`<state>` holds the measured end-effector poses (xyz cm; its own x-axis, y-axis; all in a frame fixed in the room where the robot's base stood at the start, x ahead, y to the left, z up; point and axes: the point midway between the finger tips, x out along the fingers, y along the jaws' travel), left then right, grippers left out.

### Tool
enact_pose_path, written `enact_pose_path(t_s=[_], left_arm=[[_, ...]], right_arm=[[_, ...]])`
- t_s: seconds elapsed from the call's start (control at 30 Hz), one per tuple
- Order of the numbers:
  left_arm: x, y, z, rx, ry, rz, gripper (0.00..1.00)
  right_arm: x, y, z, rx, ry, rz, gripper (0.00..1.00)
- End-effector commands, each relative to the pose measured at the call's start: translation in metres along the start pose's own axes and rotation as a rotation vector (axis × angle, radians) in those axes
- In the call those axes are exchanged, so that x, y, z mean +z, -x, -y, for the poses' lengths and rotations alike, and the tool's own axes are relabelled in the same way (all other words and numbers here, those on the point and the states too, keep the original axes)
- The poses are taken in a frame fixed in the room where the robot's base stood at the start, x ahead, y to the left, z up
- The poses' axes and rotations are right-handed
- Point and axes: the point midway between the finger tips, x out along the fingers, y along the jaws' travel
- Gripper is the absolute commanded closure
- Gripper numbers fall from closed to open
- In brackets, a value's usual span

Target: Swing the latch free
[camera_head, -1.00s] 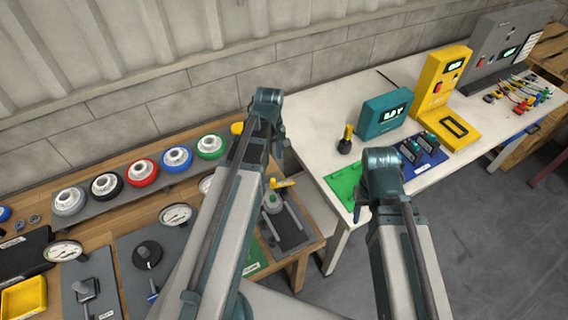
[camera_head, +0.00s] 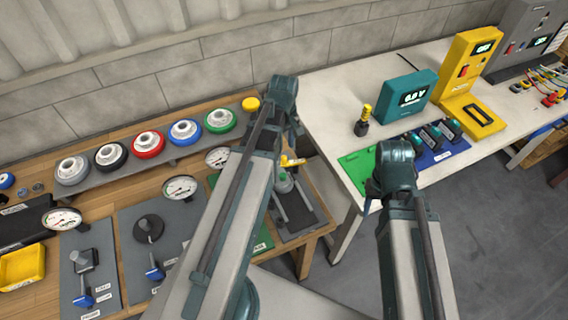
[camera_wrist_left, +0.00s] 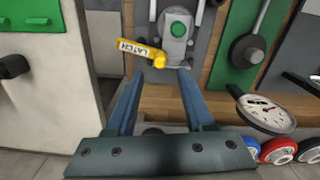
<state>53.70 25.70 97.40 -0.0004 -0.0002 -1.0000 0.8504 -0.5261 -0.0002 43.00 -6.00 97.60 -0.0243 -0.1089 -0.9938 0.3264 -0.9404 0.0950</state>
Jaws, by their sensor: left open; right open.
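The yellow latch (camera_wrist_left: 141,50), lettered LATCH, shows in the left wrist view as a bar tilted down to the right, ending in a round yellow knob. In the head view the latch (camera_head: 292,161) is partly hidden by my left arm. My left gripper (camera_wrist_left: 158,78) is open, its fingertips just short of the latch, the knob showing between them; nothing is held. My right gripper (camera_head: 369,204) is mostly hidden behind its wrist, above the green mat's edge.
Dial gauges (camera_head: 181,188) and a row of coloured wheels (camera_head: 147,144) stand on the wooden bench left of the latch. A white table (camera_head: 335,115) with a teal meter (camera_head: 404,98) is to the right, across a gap. Grey floor (camera_head: 490,225) is free at the lower right.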

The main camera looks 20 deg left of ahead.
Motion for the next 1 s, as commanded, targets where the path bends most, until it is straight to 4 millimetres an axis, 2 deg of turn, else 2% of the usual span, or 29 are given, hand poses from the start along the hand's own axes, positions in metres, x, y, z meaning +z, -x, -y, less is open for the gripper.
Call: enact_pose_path(t_s=[0.03, 0.4, 0.57, 0.83, 0.87, 1.0], left_arm=[[0.000, -0.015, 0.000, 0.000, 0.000, 0.000, 0.47], [0.000, -0.061, 0.000, 0.000, 0.000, 0.000, 0.47], [0.000, -0.068, 0.000, 0.000, 0.000, 0.000, 0.47], [0.000, -0.067, 0.000, 0.000, 0.000, 0.000, 0.47], [0.000, -0.067, 0.000, 0.000, 0.000, 0.000, 0.51], [0.000, -0.067, 0.000, 0.000, 0.000, 0.000, 0.76]], right_arm=[[-0.001, -0.015, 0.001, 0.000, 0.000, 0.000, 0.50], [-0.004, -0.061, 0.006, 0.000, 0.000, 0.000, 0.50], [-0.004, -0.068, 0.006, 0.000, 0.000, 0.000, 0.50], [-0.004, -0.067, 0.006, 0.000, 0.000, 0.000, 0.50], [-0.004, -0.067, 0.006, 0.000, 0.000, 0.000, 0.50], [-0.004, -0.067, 0.006, 0.000, 0.000, 0.000, 0.50]])
